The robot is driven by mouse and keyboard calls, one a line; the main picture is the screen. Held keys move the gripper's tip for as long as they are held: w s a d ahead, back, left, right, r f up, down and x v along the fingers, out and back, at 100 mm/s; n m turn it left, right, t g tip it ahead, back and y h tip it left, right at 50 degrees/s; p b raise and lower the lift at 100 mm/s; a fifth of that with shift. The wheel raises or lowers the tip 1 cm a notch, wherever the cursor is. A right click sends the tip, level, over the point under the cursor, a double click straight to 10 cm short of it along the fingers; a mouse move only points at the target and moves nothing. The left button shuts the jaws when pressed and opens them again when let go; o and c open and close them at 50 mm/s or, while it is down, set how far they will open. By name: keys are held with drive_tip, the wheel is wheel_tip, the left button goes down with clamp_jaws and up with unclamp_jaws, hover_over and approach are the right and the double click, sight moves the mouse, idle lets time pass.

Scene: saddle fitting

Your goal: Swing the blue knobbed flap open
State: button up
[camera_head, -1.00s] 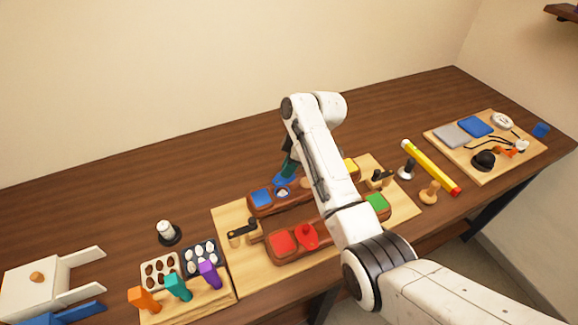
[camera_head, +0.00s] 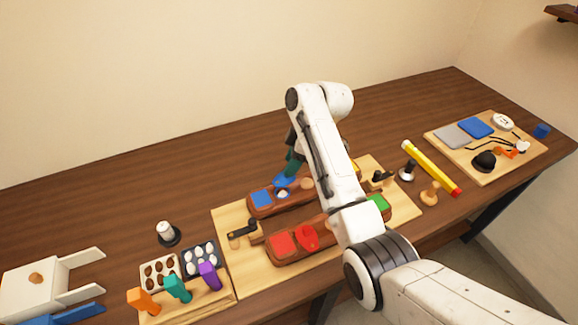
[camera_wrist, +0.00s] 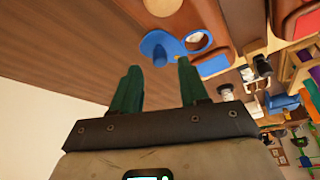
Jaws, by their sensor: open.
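The blue knobbed flap (camera_head: 286,181) is on the rear brown block (camera_head: 300,198), just beside a white-rimmed round opening (camera_head: 283,194), which is uncovered. In the wrist view the blue flap (camera_wrist: 152,42) is a round disc with a small blue knob (camera_wrist: 160,57), next to the white-rimmed opening (camera_wrist: 198,42). My gripper (camera_wrist: 158,78) has two dark green fingers spread apart with nothing between them. The knob shows just beyond the gap between the fingertips. In the head view my gripper (camera_head: 292,165) is over the flap; my arm hides part of the block.
A front brown block (camera_head: 325,233) carries a red round piece (camera_head: 307,236), with red and green squares. Both blocks stand on a pale board (camera_head: 228,270). A black-handled piece (camera_head: 242,230) lies left. The table behind the blocks is clear.

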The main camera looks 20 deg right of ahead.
drive_tip(key=v, duration=0.8)
drive_tip(key=shift+s, duration=0.1)
